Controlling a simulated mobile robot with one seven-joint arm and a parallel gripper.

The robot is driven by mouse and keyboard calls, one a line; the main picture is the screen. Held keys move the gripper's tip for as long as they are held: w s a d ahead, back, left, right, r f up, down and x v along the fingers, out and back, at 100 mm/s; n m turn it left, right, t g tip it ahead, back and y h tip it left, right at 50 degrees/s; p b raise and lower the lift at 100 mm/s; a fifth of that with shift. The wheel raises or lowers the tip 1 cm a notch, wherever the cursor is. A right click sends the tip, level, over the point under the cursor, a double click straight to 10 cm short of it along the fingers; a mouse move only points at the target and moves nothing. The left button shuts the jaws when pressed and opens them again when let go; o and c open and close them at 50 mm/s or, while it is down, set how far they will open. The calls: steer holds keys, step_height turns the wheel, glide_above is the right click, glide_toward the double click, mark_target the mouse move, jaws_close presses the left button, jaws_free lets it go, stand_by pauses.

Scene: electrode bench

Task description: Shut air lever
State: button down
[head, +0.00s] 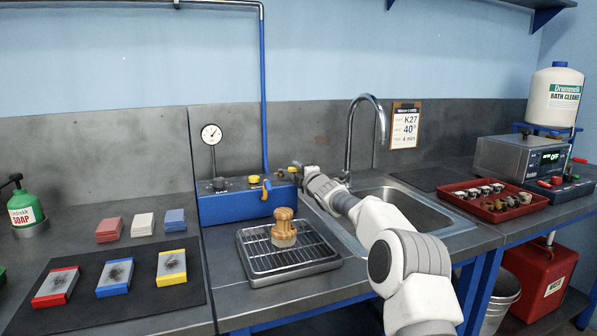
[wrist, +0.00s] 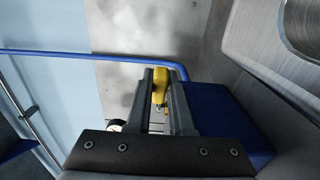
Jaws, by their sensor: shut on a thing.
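The blue air box (head: 240,207) stands against the back panel, and its blue side also shows in the wrist view (wrist: 235,120). My gripper (head: 284,173) reaches in from the right at the box's top right end. In the wrist view my gripper (wrist: 161,78) is shut on a yellow lever (wrist: 159,88), held between its two fingers. In the head view the fingertips are small and partly hide what they hold. A yellow-orange handle (head: 267,191) shows at the box's front, just left of the fingertips.
A blue pipe (head: 263,95) runs down the wall to the box. A pressure gauge (head: 211,134) rises from it. A wire rack tray (head: 290,262) with a wooden-handled brush (head: 284,229) stands in front. My arm crosses the sink (head: 440,212).

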steer(key=c, duration=0.9)
jaws_free()
steer(key=shift+d, duration=0.25)
steer(key=shift+c, duration=0.2)
steer(key=shift+o, duration=0.7)
steer(key=shift+a, duration=0.15)
steer(key=shift+s, duration=0.1)
steer(key=shift+b+v, duration=0.7)
steer(key=shift+v, duration=0.15)
steer(key=v, duration=1.5)
steer(key=shift+s, duration=0.25)
